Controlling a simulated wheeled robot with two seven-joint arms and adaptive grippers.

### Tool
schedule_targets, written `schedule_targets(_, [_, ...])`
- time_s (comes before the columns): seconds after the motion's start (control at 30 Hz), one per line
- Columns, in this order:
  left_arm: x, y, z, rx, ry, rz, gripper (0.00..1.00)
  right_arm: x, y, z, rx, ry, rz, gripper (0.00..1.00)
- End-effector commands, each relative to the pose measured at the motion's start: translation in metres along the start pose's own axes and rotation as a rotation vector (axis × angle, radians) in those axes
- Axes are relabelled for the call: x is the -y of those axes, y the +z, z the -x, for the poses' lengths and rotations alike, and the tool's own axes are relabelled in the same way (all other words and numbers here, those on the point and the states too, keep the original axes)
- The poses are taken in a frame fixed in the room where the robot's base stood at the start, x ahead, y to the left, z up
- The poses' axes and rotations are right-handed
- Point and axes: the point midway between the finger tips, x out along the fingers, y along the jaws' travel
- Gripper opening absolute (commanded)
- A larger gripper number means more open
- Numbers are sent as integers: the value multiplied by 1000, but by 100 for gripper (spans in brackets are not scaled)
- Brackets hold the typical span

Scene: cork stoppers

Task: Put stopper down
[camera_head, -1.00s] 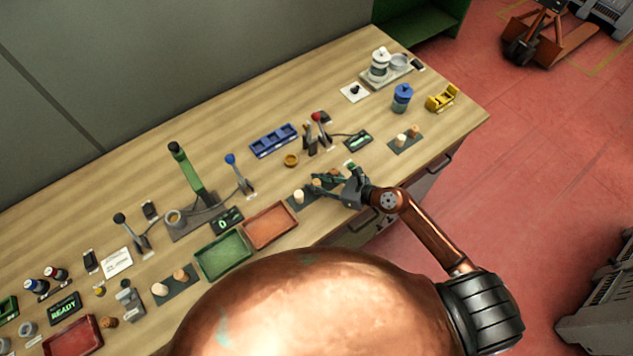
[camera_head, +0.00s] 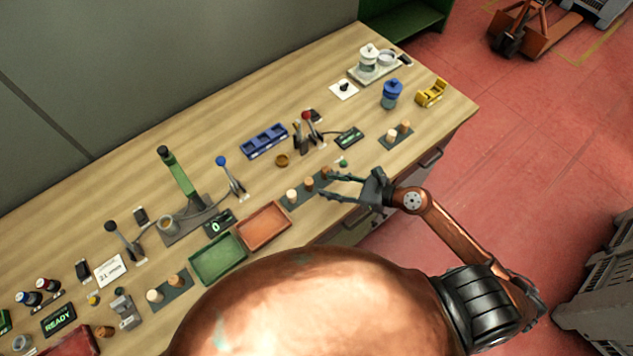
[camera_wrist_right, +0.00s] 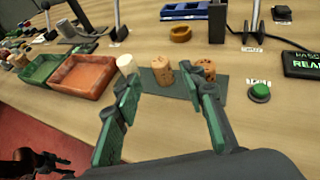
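My right gripper (camera_head: 335,188) is open and empty, just to the near right of a dark mat (camera_wrist_right: 180,88) by the table's front edge. Its green-padded fingers (camera_wrist_right: 160,125) stand wide apart in the wrist view. Three stoppers stand upright in a row on the mat: a pale one (camera_head: 292,195), a brown cork one (camera_head: 309,184) and another brown cork one (camera_head: 325,172). In the wrist view the middle cork (camera_wrist_right: 162,70) is clear of the fingers, and the right cork (camera_wrist_right: 205,68) is partly hidden behind a fingertip. A dark, copper-armed shape at lower left may be my left gripper (camera_wrist_right: 45,160).
An orange tray (camera_head: 287,217) and a green tray (camera_head: 194,267) lie left of the mat. A green button (camera_wrist_right: 260,92) and a lit display (camera_head: 349,138) are to its right. Levers (camera_head: 307,135) and a blue box (camera_head: 264,141) stand behind.

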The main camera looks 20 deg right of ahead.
Motion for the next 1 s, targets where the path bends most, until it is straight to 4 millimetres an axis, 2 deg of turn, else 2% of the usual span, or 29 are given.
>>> schedule_targets(0.1, [0,1,-3,1,0,0,40,0,-2,20,-3,0,0,38])
schedule_targets(0.3, [0,2,-5,2,0,0,40,0,-1,37,-1,1,1,38])
schedule_targets(1.0, [0,2,-5,2,0,0,40,0,0,38,0,1,1,38])
